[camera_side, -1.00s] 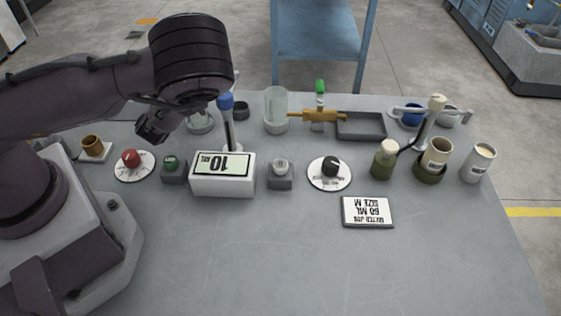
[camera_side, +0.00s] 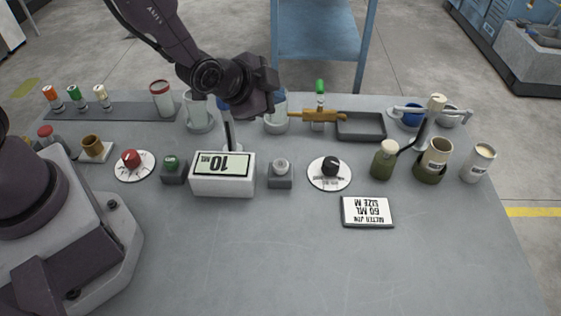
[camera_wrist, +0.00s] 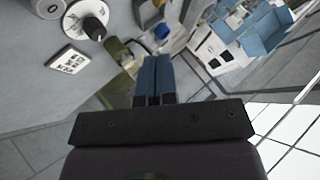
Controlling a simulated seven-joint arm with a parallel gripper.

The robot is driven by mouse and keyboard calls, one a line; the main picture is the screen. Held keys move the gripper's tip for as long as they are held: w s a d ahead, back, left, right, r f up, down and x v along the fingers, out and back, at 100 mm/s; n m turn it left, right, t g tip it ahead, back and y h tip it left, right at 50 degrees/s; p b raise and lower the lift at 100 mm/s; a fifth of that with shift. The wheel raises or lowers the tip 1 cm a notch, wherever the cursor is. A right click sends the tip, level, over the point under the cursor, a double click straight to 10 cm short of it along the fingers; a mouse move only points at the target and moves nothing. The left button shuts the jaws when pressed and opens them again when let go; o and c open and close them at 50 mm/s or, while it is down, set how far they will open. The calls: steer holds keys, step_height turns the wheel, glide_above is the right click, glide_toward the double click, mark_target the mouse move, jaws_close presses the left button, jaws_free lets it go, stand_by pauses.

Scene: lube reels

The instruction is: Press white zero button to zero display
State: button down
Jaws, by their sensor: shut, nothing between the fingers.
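The display (camera_side: 223,163), a white box, reads "10 ML" upside down in the side view. The white button (camera_side: 281,165) sits on a small grey block just right of it. It seems to show also at the top left edge of the wrist view (camera_wrist: 48,7). My gripper (camera_side: 268,98) is above the back of the bench, behind and above the display and button, touching neither. In the wrist view my two blue fingers (camera_wrist: 153,78) lie together, shut and empty.
A green button (camera_side: 171,163) and red knob (camera_side: 131,158) stand left of the display. A black knob (camera_side: 330,166) on a white dial stands right of the white button. A brass fitting (camera_side: 315,115) and grey tray (camera_side: 361,125) lie behind.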

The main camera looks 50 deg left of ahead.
steer(key=m+g+h, duration=0.1)
steer(key=m+h, duration=0.1)
glide_above(281, 166)
steer(key=f, duration=0.1)
steer(key=shift+f, duration=0.1)
steer(key=shift+f, duration=4.35)
steer(key=shift+f, duration=0.4)
steer(key=shift+f, duration=0.5)
steer(key=shift+r, duration=0.95)
